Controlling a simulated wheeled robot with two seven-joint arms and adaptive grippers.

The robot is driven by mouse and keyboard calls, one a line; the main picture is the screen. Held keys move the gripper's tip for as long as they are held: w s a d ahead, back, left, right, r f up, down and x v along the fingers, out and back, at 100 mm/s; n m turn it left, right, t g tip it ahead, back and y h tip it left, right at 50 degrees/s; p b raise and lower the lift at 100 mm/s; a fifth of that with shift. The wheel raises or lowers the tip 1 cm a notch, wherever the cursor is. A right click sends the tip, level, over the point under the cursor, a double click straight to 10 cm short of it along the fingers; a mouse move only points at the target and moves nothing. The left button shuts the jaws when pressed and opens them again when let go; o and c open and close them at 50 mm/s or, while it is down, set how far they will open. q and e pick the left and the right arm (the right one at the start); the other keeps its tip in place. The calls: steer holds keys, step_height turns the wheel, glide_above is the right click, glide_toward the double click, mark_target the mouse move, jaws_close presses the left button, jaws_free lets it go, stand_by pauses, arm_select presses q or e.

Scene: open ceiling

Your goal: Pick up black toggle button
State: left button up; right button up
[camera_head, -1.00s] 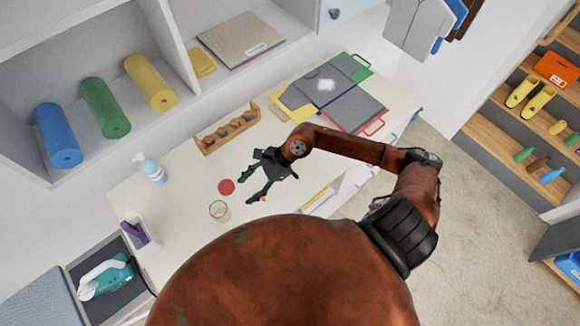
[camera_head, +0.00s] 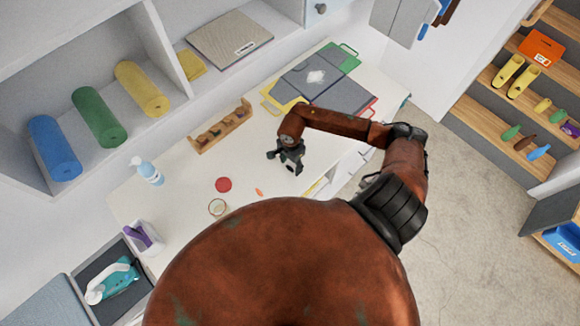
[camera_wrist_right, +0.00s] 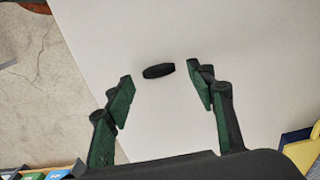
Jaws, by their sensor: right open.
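The black toggle button (camera_wrist_right: 158,70) is a small dark oval piece lying on the white table (camera_wrist_right: 200,30). In the right wrist view it lies just beyond and between the fingertips. My right gripper (camera_wrist_right: 160,88) is open, with its two green-and-black fingers on either side and nothing held. In the head view my right gripper (camera_head: 285,165) points down over the table (camera_head: 190,185), and the button cannot be made out there. My left gripper is not in view.
A red disc (camera_head: 223,185), a round glass (camera_head: 217,207) and a small orange piece (camera_head: 259,192) lie left of the gripper. A wooden rack (camera_head: 220,128) stands behind. Coloured folders (camera_head: 310,75) lie at the back right. A soap bottle (camera_head: 148,171) stands left.

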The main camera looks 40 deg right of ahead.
steer(key=shift+f, duration=0.45)
steer(key=shift+c, duration=0.2)
steer(key=c, duration=0.8)
steer(key=shift+r, duration=0.1)
